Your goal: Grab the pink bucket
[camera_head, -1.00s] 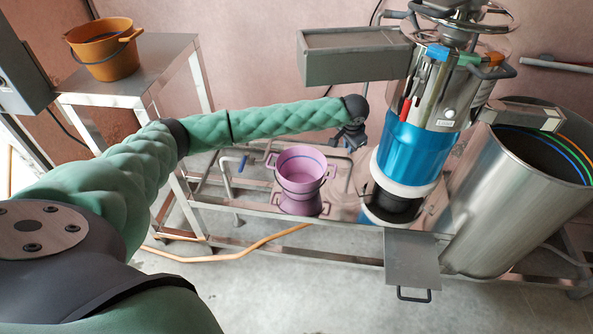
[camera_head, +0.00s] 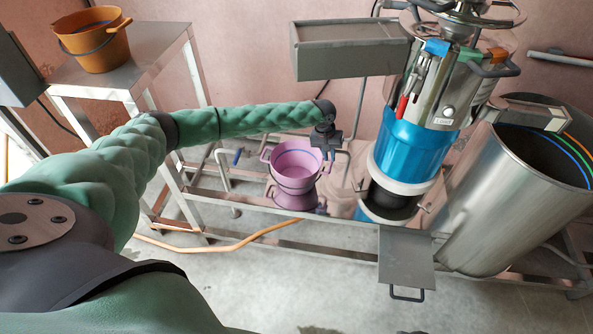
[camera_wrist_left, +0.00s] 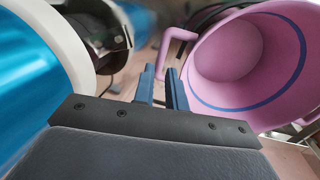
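The pink bucket (camera_head: 292,168) stands upright on the metal frame left of the blue and steel machine, with small handles at its rim. In the wrist view the bucket (camera_wrist_left: 240,50) fills the upper right, with a blue line inside and a pink side handle toward my fingers. My left gripper (camera_head: 326,156) is beside the bucket's right rim. My right gripper is not in view.
The blue and steel machine (camera_head: 412,150) stands close right of my left gripper. A large steel drum (camera_head: 500,215) is farther right. A grey box (camera_head: 350,60) juts out above. An orange bucket (camera_head: 95,40) sits on a metal table at the left. An orange hose (camera_head: 215,247) lies below.

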